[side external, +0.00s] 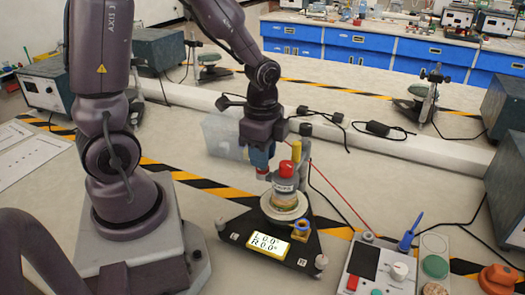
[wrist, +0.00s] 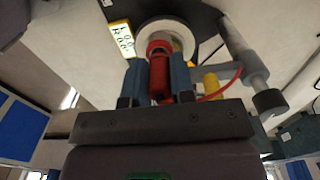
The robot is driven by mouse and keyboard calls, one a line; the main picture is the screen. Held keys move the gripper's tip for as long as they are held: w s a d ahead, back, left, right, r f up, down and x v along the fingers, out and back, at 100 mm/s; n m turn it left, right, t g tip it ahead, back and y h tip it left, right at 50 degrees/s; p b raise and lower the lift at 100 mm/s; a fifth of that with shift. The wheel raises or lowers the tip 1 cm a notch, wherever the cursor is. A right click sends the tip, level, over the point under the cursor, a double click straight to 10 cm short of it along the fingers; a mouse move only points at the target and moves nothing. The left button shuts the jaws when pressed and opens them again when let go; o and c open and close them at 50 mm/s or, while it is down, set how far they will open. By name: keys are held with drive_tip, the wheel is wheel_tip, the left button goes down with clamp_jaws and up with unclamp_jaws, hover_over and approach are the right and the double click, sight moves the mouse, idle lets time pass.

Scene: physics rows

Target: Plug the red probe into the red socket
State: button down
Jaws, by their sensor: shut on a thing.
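My gripper (wrist: 161,75) is shut on the red probe (wrist: 160,86), which lies between its two blue fingers. A thin red cable leaves the probe to the right. In the side view my gripper (side external: 262,160) points down, just left of a red-topped cylinder (side external: 286,170) on a pale round dish (side external: 268,209). In the wrist view a red ring (wrist: 160,45) shows just beyond the fingertips, in front of the pale disc (wrist: 190,27). I cannot tell whether this ring is the red socket, or whether the probe touches it. The probe is mostly hidden in the side view.
A yellow-capped post (side external: 296,151) rises close behind the red top. The red cable runs to a meter box (side external: 376,266) at right. A clear block (side external: 225,137) stands behind my gripper.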

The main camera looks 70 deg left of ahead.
drive_tip(key=shift+f, duration=0.45)
idle(0.3)
drive_tip(key=c, duration=0.6)
unclamp_jaws()
drive_tip(key=shift+c, duration=0.2)
drive_tip(key=shift+r, duration=3.75)
drive_tip(key=n, duration=0.2)
drive_tip(key=shift+s+f+n, duration=0.1)
drive_tip(key=shift+s+n, duration=0.2)
drive_tip(key=s+d+r+n+t, duration=0.5)
drive_tip(key=r+n, duration=0.1)
drive_tip(key=r, duration=0.4)
drive_tip(key=shift+s+r+t, duration=0.3)
drive_tip(key=shift+s, duration=0.1)
